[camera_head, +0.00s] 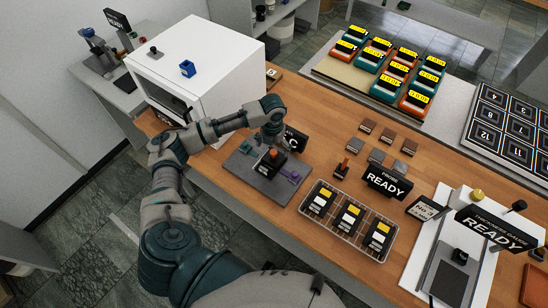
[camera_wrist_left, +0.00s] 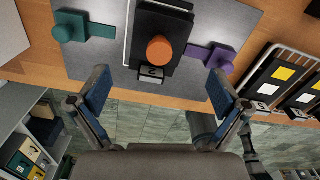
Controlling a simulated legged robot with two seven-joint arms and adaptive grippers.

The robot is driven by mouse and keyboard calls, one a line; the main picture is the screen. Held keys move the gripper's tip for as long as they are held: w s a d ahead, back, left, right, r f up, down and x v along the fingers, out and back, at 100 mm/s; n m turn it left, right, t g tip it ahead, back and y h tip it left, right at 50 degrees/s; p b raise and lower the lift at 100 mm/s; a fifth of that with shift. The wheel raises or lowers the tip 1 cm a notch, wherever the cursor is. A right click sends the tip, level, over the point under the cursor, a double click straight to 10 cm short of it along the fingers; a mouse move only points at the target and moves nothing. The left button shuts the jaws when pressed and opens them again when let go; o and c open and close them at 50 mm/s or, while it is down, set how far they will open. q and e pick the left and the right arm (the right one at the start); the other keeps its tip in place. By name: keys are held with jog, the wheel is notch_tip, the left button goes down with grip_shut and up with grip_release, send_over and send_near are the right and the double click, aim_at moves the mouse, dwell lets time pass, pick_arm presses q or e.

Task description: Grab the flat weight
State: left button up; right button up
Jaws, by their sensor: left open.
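A black block with an orange round knob (camera_head: 268,165), seemingly the flat weight, sits on a grey plate (camera_head: 245,180) on the wooden bench. In the left wrist view the block (camera_wrist_left: 178,12) and its knob lie ahead of the fingers, between a teal clamp-like piece (camera_wrist_left: 85,26) and a purple one (camera_wrist_left: 215,58). My left gripper (camera_head: 271,138) hangs over the plate, close to the block. In the left wrist view my left gripper (camera_wrist_left: 160,85) has its two fingers wide apart, with nothing between them. My right gripper does not show.
A white box-shaped machine (camera_head: 200,65) stands behind my left arm. A wire tray (camera_head: 348,222) with black blocks lies right of the plate. Several small dark tiles (camera_head: 388,135), a READY sign (camera_head: 387,184) and a thickness gauge (camera_head: 450,270) stand farther right.

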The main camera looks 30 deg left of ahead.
aim_at(273, 156)
pick_arm(q)
jog(key=shift+w+f, duration=0.1)
jog(key=shift+f, duration=0.65)
jog(key=shift+a+f, duration=0.1)
jog(key=shift+f, duration=0.5)
jog(key=f, duration=0.3)
jog(key=shift+w+f+p, duration=0.25)
jog(key=shift+f+p, duration=0.05)
jog(key=shift+f, duration=0.55)
jog(key=shift+r, duration=0.1)
jog(key=c, duration=1.8)
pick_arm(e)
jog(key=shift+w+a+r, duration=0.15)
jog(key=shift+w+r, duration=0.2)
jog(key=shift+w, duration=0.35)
pick_arm(q)
jog(key=shift+o, duration=0.2)
jog(key=shift+w+r, duration=0.1)
jog(key=shift+r, duration=0.05)
